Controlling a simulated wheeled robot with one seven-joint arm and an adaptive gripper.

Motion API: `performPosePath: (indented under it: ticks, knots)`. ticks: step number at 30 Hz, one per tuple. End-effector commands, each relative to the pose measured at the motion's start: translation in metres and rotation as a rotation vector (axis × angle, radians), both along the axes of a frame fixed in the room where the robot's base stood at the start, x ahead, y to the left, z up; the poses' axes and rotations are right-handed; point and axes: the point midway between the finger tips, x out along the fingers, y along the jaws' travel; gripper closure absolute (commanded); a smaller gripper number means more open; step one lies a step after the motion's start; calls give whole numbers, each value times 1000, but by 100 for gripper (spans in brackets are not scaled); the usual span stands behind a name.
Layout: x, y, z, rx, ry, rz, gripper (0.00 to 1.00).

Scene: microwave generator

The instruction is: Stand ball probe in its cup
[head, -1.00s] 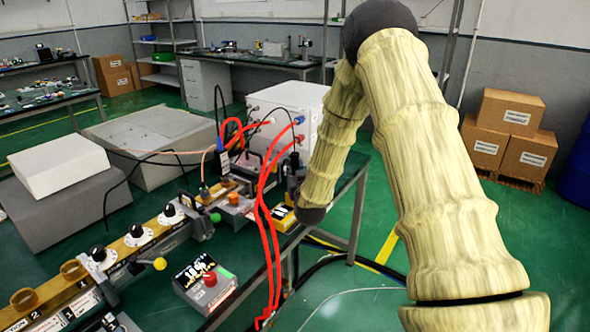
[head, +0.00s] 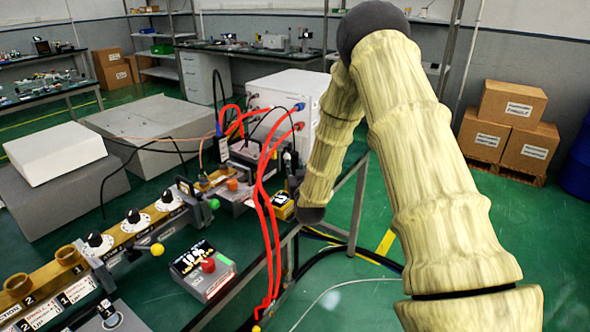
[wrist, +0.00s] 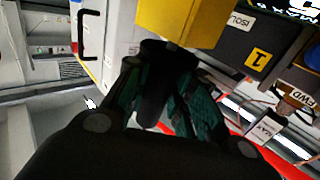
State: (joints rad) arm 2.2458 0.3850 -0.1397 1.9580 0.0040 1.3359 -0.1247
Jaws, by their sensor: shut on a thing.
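My gripper (wrist: 158,88) is shut on a dark, thick cylinder (wrist: 166,52) in the wrist view, which I take to be the ball probe's handle; no ball end shows. In the head view my arm hides most of the gripper, beside the white cabinet. Two tan ring-shaped cups stand on the bench rail at the lower left of the head view: cup 1 (head: 68,256) and cup 2 (head: 18,285). I cannot tell which is the probe's cup. The gripper is well to the right of both.
A white cabinet (head: 285,97) with red cables (head: 266,215) stands behind the rail. Black knobs (head: 134,216) line the rail. A grey box with a red button (head: 208,265) sits in front. Grey blocks (head: 60,200) lie at left.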

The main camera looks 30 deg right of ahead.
Motion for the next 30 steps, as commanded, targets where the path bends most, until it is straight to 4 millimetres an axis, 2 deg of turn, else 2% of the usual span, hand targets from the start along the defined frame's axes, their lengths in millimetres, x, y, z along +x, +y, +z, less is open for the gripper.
performPosePath:
  ticks: [8, 9, 12, 13, 23, 26, 30]
  knots:
    - [0, 0, 0, 0, -1, 0, 100]
    - [0, 0, 0, 0, -1, 0, 73]
    - [0, 0, 0, 0, 0, 0, 54]
    - [0, 0, 0, 0, 0, 0, 51]
    - [-1, 1, -1, 0, 1, 0, 51]
    - [-7, 3, -1, 1, 2, 0, 51]
    - [-24, 10, -1, 1, 2, 0, 51]
